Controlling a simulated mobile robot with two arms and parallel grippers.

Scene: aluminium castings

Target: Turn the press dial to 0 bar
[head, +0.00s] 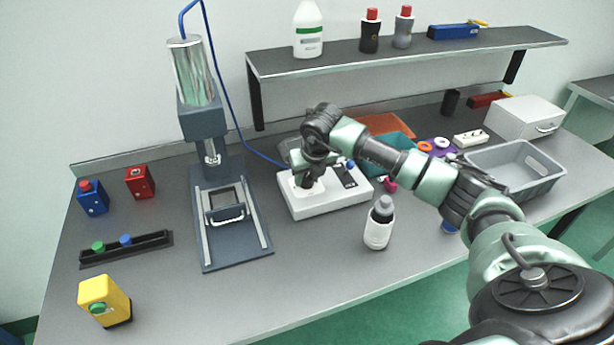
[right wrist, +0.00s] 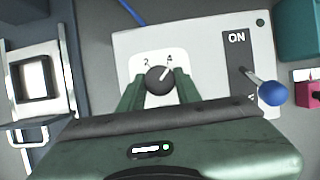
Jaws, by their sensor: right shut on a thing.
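The white control box (head: 335,203) stands on the bench right of the press (head: 232,235). In the right wrist view its top (right wrist: 205,45) carries the black round dial (right wrist: 158,81), with a white scale around it. The figures 2 and 4 show; the rest of the scale is hidden by my gripper. The dial's white line points up and right, close to the 4. My right gripper (right wrist: 159,88) is shut on the dial, one finger on each side; in the head view the gripper (head: 309,182) comes down over the box. My left gripper is not in view.
A blue-knobbed lever (right wrist: 272,92) beside an ON label rises close right of my right gripper. A grey bin (head: 548,180) stands at the right.

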